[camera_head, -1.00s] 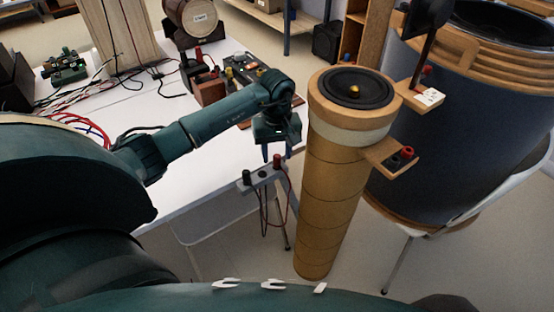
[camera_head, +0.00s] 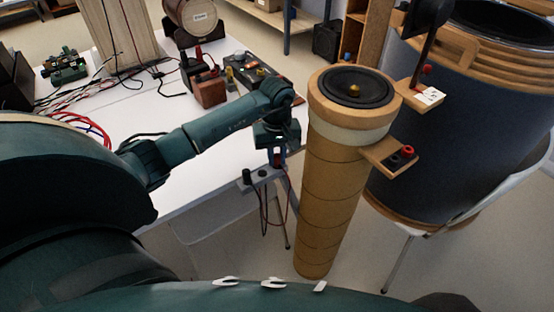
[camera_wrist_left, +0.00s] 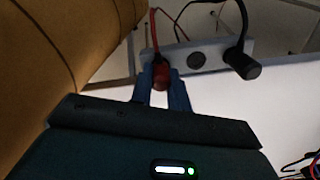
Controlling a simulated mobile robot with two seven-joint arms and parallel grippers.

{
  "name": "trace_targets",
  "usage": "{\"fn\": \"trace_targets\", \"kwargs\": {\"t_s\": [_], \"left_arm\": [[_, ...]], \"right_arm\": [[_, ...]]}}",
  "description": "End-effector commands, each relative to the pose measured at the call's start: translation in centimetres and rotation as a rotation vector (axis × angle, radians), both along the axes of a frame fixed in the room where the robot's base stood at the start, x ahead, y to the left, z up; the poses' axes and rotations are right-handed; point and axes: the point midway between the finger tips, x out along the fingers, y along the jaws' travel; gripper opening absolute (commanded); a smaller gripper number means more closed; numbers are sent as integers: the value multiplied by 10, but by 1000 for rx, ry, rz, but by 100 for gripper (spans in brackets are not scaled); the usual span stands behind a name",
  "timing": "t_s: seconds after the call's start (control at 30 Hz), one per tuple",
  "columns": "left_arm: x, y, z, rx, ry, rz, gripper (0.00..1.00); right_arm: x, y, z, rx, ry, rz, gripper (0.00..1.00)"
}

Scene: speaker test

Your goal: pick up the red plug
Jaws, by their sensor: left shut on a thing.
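The red plug (camera_wrist_left: 162,78) shows in the wrist view between the blue fingers of my left gripper (camera_wrist_left: 164,92), with its red lead running up from it. In the head view my left gripper (camera_head: 277,158) points down at the right end of a grey bar (camera_head: 262,174), shut on the red plug, which is mostly hidden there. The bar also shows in the wrist view (camera_wrist_left: 212,54). The plug is at the bar's end; I cannot tell whether it is still seated. A black plug (camera_wrist_left: 242,64) stands at the bar's other end. My right gripper is not in view.
A tall tan column with a speaker (camera_head: 357,87) on top stands close right of my gripper. Its side shelf (camera_head: 385,160) carries red and black terminals. A large dark drum (camera_head: 440,140) is farther right. The white table (camera_head: 130,105) holds wires and boxes.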

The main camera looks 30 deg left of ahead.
Motion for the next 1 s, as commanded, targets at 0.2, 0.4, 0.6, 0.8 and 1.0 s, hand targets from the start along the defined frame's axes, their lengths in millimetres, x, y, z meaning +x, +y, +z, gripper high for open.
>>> {"fn": "trace_targets", "kwargs": {"t_s": [0.2, 0.4, 0.6, 0.8, 1.0], "left_arm": [[0, 0, 0, 0, -1, 0, 0], [1, 0, 9, -1, -4, 0, 0], [1, 1, 38, 2, -6, 0, 0], [2, 1, 88, 1, -8, -1, 0], [1, 1, 132, 1, -4, 1, 0]], "right_arm": [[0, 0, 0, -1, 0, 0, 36], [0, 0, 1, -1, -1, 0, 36], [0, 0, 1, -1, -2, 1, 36], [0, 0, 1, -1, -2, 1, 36], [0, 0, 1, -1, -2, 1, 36]]}}
